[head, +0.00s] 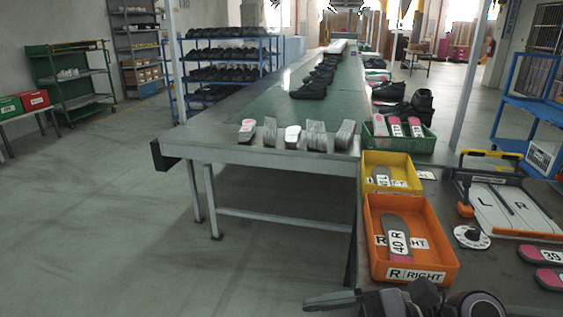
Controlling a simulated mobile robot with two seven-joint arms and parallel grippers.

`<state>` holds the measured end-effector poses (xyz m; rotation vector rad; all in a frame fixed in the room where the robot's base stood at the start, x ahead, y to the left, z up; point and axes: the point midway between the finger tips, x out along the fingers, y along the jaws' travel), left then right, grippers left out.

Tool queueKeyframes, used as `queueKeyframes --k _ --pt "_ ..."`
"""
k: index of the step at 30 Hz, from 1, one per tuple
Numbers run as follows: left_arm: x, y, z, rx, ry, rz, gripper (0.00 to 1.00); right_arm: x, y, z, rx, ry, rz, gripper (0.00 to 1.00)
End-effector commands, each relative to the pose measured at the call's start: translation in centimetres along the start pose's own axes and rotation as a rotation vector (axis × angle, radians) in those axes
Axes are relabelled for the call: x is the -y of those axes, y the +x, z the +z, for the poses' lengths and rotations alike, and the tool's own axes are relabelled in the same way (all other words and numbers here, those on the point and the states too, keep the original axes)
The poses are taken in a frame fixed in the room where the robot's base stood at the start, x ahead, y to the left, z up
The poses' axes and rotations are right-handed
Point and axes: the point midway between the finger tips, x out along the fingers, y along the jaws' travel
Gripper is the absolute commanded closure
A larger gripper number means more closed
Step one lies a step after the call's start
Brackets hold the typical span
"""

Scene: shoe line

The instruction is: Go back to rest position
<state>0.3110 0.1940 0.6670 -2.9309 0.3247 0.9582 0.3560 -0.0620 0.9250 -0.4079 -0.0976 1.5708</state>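My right gripper (330,300) shows at the bottom edge of the head view, below the orange bin. It points left and is partly cut off by the picture edge; I cannot tell whether its fingers are apart. It does not visibly hold anything. My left gripper is not in view. The orange bin (417,271) marked RIGHT holds a grey insole (396,238) labelled 40 R. Behind it a yellow bin (373,160) holds an insole labelled 40 L.
The long table (240,157) carries insole stacks and dark shoes. A green bin (422,145) holds pink insoles. At right are an L/R board (490,205), a round white disc (471,237) and pink insoles labelled 39 (541,255).

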Motion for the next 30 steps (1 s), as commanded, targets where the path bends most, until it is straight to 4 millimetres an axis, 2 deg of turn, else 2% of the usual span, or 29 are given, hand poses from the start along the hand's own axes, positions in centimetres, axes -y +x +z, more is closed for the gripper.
queueKeyframes --k 1,4,6,8,11,13,16,18,19,21,24,27,30 --pt "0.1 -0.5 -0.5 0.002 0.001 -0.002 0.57 0.5 0.2 1.5 0.123 0.183 -0.070 0.12" --pt "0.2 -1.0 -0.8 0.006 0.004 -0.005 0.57 2.3 -0.6 3.1 0.371 0.570 -0.208 0.12" --pt "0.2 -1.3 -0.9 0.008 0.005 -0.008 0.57 3.7 -1.9 3.0 0.544 0.854 -0.300 0.12" --pt "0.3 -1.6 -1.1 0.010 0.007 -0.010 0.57 4.8 -3.3 2.1 0.692 1.100 -0.378 0.12" --pt "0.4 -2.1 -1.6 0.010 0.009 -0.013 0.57 5.6 -5.8 -1.1 0.948 1.516 -0.502 0.12" --pt "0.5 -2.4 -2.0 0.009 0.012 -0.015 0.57 5.1 -7.5 -4.4 1.135 1.806 -0.589 0.12" --pt "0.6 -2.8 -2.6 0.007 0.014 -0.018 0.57 2.4 -9.3 -9.8 1.419 2.205 -0.721 0.12" --pt "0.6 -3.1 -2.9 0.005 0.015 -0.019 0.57 -0.6 -10.1 -13.4 1.624 2.452 -0.813 0.12" --pt "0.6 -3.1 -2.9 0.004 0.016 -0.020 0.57 -2.0 -10.3 -14.8 -1.666 -2.482 0.830 0.12" --pt "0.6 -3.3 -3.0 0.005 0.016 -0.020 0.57 -5.4 -10.4 -17.2 -1.562 -2.246 0.770 0.12" --pt "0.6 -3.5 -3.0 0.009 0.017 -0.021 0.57 -9.3 -10.1 -19.4 -1.456 -2.006 0.711 0.12" --pt "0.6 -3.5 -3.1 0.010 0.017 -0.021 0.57 -11.7 -9.9 -20.4 -1.399 -1.868 0.679 0.12" --pt "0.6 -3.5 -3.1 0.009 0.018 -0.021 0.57 -12.6 -9.7 -20.7 -1.376 -1.814 0.665 0.12"
